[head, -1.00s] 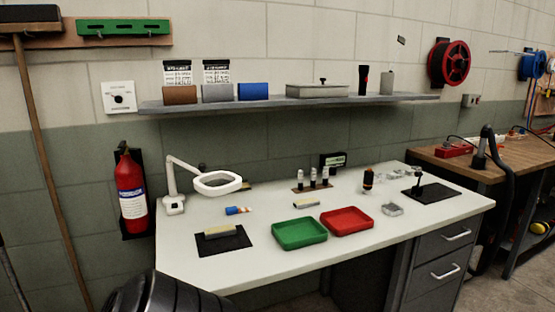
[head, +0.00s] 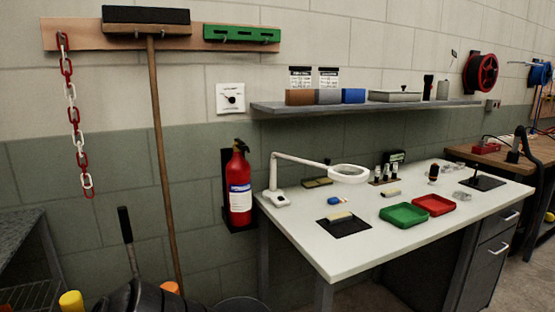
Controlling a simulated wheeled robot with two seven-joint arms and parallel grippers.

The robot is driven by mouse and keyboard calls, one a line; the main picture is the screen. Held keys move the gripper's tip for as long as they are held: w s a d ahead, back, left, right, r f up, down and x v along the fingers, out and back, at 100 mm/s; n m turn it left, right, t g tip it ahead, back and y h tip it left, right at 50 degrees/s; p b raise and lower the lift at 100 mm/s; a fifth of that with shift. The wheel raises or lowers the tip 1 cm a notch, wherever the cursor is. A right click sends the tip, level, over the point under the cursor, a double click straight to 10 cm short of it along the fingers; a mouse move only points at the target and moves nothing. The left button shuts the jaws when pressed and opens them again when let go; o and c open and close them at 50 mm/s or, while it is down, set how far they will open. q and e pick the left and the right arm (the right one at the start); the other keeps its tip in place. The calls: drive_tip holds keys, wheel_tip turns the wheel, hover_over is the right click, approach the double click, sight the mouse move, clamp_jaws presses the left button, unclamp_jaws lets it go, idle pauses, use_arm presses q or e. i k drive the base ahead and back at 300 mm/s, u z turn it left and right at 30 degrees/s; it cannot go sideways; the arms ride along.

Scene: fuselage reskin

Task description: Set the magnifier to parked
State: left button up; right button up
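The magnifier (head: 348,173) is a white ring-shaped lens head on a jointed white arm (head: 305,159). Its base (head: 277,198) stands at the left back of the white workbench (head: 330,258). The arm rises from the base and reaches right, so the ring hangs over the bench top, behind a black mat (head: 343,226) with a pale block on it. Neither of my grippers shows in the head view.
A red fire extinguisher (head: 239,187) hangs on the wall left of the bench. A broom (head: 160,140) and a red-white chain (head: 74,115) hang further left. Green (head: 404,215) and red (head: 434,205) trays lie on the bench. A shelf (head: 370,106) runs above.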

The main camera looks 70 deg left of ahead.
sight(332, 173)
drive_tip(key=k, duration=0.3)
drive_tip(key=u, duration=1)
